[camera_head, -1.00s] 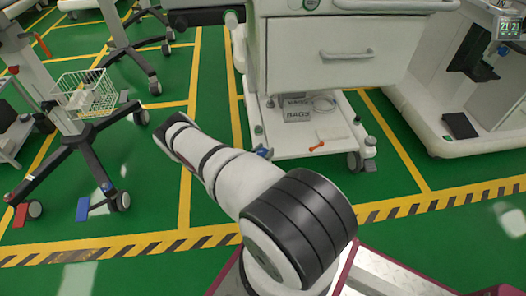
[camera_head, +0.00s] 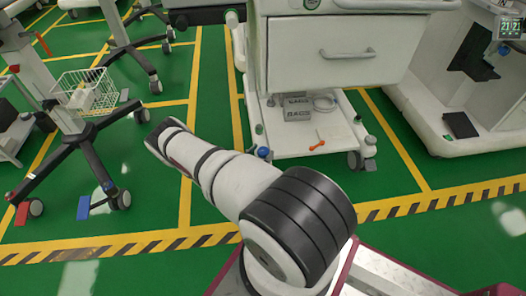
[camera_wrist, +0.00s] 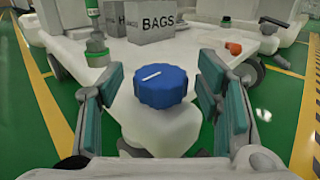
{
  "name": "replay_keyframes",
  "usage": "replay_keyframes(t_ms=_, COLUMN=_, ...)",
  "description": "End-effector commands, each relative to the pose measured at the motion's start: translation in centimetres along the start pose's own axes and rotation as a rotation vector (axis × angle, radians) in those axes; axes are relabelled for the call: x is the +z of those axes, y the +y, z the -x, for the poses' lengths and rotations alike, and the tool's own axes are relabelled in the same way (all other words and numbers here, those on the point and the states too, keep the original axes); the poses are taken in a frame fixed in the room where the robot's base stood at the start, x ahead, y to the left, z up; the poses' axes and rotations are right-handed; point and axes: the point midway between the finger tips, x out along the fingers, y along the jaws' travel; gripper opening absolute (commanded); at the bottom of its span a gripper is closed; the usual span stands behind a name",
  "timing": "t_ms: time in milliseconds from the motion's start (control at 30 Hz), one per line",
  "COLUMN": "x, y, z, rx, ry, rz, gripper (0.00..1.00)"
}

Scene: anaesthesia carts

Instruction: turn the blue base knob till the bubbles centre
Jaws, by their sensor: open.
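My gripper (camera_wrist: 162,78) is open, with one teal-padded finger on each side of the knob and visible gaps to both. In the head view the knob (camera_head: 263,152) shows small at the cart base's left corner, and my gripper is hidden there. I cannot make out any bubbles in either view.
Grey boxes (camera_head: 297,106), one marked BAGS, and an orange-ended tool (camera_head: 317,145) lie on the base. A green-capped cylinder (camera_wrist: 96,48) stands left of the knob. A castor (camera_head: 355,160) is at the base's right.

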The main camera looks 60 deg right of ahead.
Motion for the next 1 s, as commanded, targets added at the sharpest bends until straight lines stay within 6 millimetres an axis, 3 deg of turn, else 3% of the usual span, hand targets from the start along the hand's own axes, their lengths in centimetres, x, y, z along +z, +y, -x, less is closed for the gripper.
replay_keyframes(t_ms=300, x=0.0, y=0.2, z=6.5, rx=0.005, ry=0.001, rz=0.000, gripper=0.59)
replay_keyframes(t_ms=500, x=0.0, y=0.1, z=9.3, rx=0.004, ry=0.000, rz=-0.001, gripper=0.59)
replay_keyframes(t_ms=700, x=0.0, y=0.1, z=10.4, rx=0.002, ry=-0.001, rz=-0.001, gripper=0.59)
replay_keyframes(t_ms=1000, x=0.0, y=0.1, z=10.4, rx=0.001, ry=0.000, rz=-0.001, gripper=0.59)
